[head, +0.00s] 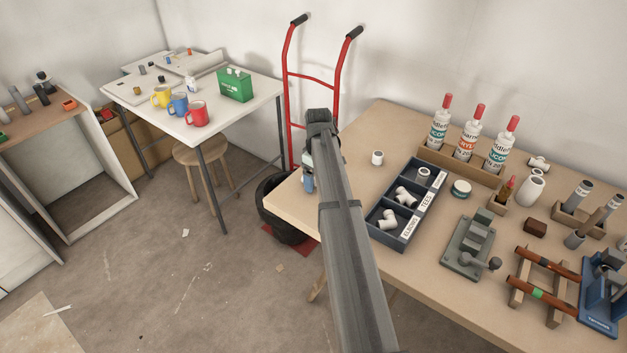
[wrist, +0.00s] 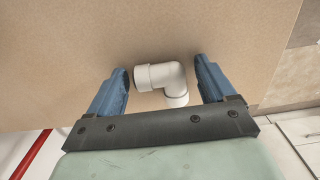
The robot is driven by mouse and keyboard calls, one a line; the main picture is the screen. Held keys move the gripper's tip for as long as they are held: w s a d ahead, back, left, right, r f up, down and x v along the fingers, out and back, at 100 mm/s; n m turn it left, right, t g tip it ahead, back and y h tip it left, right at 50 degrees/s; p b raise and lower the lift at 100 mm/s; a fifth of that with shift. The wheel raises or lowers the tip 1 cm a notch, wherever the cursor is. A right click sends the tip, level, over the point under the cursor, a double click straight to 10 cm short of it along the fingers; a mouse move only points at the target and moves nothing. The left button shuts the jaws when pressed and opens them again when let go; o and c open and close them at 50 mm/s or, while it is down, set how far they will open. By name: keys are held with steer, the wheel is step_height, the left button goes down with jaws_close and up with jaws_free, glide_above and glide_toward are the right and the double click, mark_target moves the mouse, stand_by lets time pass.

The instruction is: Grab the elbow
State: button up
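A white pipe elbow (wrist: 176,76) lies on the tan tabletop between my fingers in the wrist view. My gripper (wrist: 163,76) is open around it, with a blue finger on each side and a small gap on both sides. In the head view my gripper (head: 308,178) is at the left end of the workbench, mostly behind my arm, and the elbow between the fingers is hidden there.
The dark tray (head: 402,244) also holds a tee (head: 405,196) and another white fitting (head: 424,174). A white coupling (head: 377,157) stands on the workbench (head: 300,212) behind it. The workbench edge is close to my gripper. A red hand truck (head: 287,85) stands behind.

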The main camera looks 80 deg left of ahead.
steer(key=c, duration=0.9)
steer(key=shift+c, duration=0.2)
